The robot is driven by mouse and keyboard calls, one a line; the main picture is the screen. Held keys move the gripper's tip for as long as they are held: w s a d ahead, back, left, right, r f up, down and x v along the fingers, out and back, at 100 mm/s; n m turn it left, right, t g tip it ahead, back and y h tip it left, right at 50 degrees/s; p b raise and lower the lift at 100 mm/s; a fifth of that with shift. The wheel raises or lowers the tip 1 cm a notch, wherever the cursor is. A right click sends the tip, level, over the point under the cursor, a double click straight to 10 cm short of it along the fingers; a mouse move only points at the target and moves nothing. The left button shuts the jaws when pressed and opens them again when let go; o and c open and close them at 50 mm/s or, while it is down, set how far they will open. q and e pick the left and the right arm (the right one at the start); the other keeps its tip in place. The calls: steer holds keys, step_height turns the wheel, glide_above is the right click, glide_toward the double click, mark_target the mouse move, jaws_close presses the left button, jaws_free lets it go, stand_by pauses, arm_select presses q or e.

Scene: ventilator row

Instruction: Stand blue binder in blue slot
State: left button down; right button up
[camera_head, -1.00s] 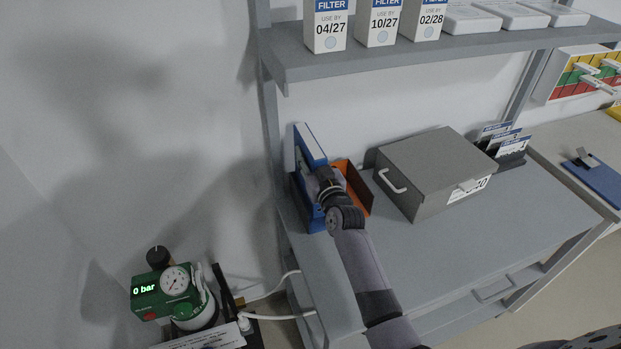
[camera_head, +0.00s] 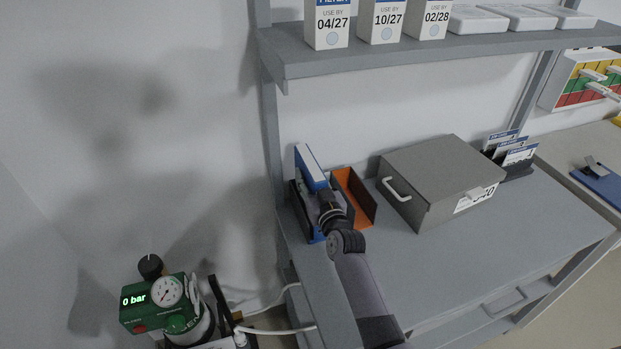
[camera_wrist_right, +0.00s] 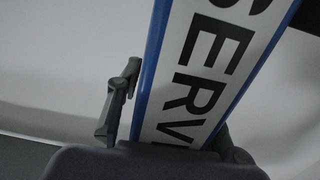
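The blue binder (camera_head: 309,166) stands upright at the left end of the desk, its pale spine facing up and toward me. In the right wrist view its spine (camera_wrist_right: 205,70) shows part of the lettering "SERV" between the fingers. My right gripper (camera_head: 325,196) is closed around the binder, one finger at each side. The blue slot (camera_head: 314,238) is directly below and around the binder's lower part. My gripper and arm hide much of it, so I cannot tell whether the binder rests on its bottom. My left gripper is not in view.
An orange slot (camera_head: 356,197) stands empty close to the right of the blue one. A grey metal box (camera_head: 440,180) with handles is farther right. A shelf (camera_head: 420,52) with filter boxes hangs above. A green gauge device (camera_head: 160,300) is at lower left. The front desk is clear.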

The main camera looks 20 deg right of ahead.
steer(key=shift+o, duration=1.4)
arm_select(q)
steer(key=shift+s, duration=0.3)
arm_select(e)
steer(key=shift+o, duration=0.2)
steer(key=shift+r, duration=0.15)
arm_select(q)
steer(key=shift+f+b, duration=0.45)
arm_select(e)
steer(key=s, duration=1.2)
steer(key=shift+d, duration=0.2)
